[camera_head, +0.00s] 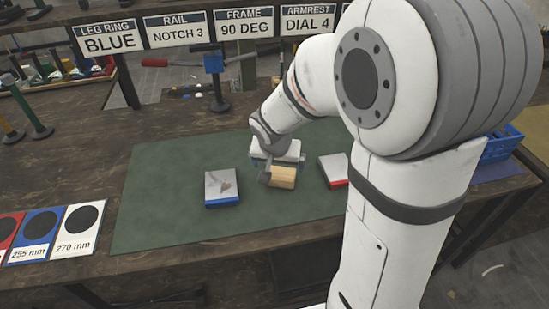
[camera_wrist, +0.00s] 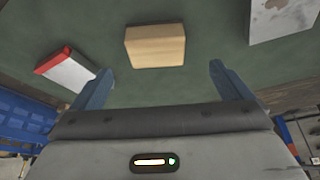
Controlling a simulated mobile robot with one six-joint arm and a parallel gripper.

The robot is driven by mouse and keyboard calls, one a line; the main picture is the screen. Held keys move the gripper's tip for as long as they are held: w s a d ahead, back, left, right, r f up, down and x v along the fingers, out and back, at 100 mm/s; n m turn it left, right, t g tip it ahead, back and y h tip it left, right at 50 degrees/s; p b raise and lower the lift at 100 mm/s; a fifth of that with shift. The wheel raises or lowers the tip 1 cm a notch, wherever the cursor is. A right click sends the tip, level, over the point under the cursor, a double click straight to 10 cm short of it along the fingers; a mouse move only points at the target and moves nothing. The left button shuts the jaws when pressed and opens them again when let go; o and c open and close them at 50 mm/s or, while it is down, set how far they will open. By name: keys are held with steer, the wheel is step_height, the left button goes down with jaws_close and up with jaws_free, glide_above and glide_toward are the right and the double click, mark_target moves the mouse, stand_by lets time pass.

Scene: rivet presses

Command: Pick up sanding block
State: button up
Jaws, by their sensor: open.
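Three blocks lie on the green mat (camera_head: 150,205); I cannot tell for certain which is the sanding block. A plain tan wooden block (camera_head: 284,178) is in the middle. A grey-topped block with a blue base (camera_head: 222,187) is to its left, and a light-topped block with a red edge (camera_head: 333,171) is to its right. My gripper (camera_head: 276,168) is open and empty, close to the wooden block. In the wrist view, the wooden block (camera_wrist: 155,46) shows ahead between my spread fingers (camera_wrist: 160,72), the red-edged block (camera_wrist: 68,70) at left, the grey top (camera_wrist: 282,18) at upper right.
Size cards (camera_head: 80,230) lie left of the mat. A blue post (camera_head: 215,80) stands behind it, under a row of labelled signs (camera_head: 178,30). A blue bin (camera_head: 500,147) is at the right. The mat's left part and front are clear.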

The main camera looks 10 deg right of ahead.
mark_target(281, 173)
steer(key=shift+w+f, duration=0.25)
steer(key=shift+f, duration=0.15)
steer(key=x, duration=0.7)
steer(key=shift+d+b, duration=0.35)
steer(key=shift+b, duration=0.05)
steer(key=shift+s, duration=0.1)
steer(key=c, duration=1.1)
step_height(281, 173, up, 10)
steer(key=shift+r+p, duration=0.1)
steer(key=shift+p, duration=1.05)
steer(key=shift+c, duration=0.2)
